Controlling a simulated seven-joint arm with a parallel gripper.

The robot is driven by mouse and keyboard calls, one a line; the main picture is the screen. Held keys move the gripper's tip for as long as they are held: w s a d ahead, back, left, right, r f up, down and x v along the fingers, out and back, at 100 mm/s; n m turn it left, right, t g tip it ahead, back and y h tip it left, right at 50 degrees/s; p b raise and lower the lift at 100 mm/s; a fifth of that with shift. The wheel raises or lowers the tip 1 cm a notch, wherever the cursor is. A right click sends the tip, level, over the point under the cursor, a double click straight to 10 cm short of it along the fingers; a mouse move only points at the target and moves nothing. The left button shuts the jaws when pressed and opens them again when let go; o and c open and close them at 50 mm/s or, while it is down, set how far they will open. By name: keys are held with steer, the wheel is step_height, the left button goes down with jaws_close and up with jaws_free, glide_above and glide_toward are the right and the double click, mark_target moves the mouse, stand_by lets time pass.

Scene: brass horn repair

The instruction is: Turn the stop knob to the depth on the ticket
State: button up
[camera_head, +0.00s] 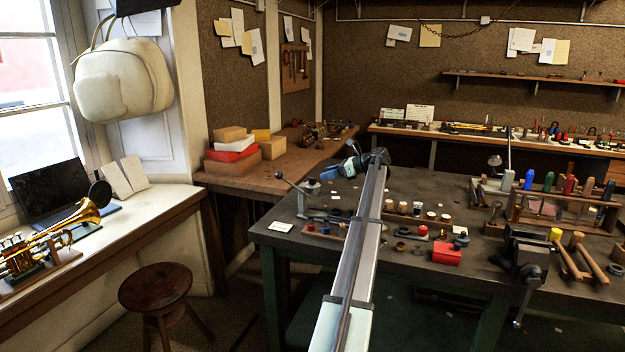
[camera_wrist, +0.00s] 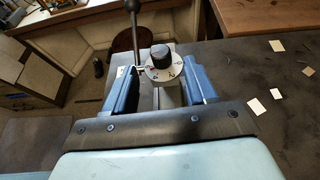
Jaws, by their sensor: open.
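The stop knob (camera_wrist: 160,55) is a black ribbed cylinder on a pale round dial (camera_wrist: 165,72) with small figures and a red mark. My gripper (camera_wrist: 161,84) is open, its two blue fingers left and right of the dial, with a gap on each side. I cannot tell whether the fingertips are down at the knob's height. In the head view my gripper (camera_head: 349,166) is over the back left of the dark bench, and the knob cannot be made out. A small white card (camera_head: 281,226) lies on the bench's front left; no writing on it is readable.
A lever (camera_wrist: 134,28) with a black ball end rises beside the dial; it also shows in the head view (camera_head: 292,184). Loose pale cards (camera_wrist: 256,107) lie to the right.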

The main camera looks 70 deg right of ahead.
mark_target(312, 177)
steer(key=x, duration=0.7)
steer(key=shift+w+f, duration=0.15)
steer(key=shift+w, duration=0.2)
steer(key=c, duration=1)
steer(key=shift+o, duration=0.2)
steer(key=shift+d+n+y, duration=0.1)
steer(key=shift+n+y, duration=0.2)
steer(key=n+y, duration=0.2)
steer(key=shift+d+g+y, duration=0.1)
steer(key=shift+g+y, duration=0.2)
steer(key=shift+y, duration=0.1)
steer(key=shift+n+g+y, duration=0.7)
steer(key=shift+n+y, duration=0.9)
steer(key=shift+n, duration=0.2)
steer(key=shift+a, duration=0.2)
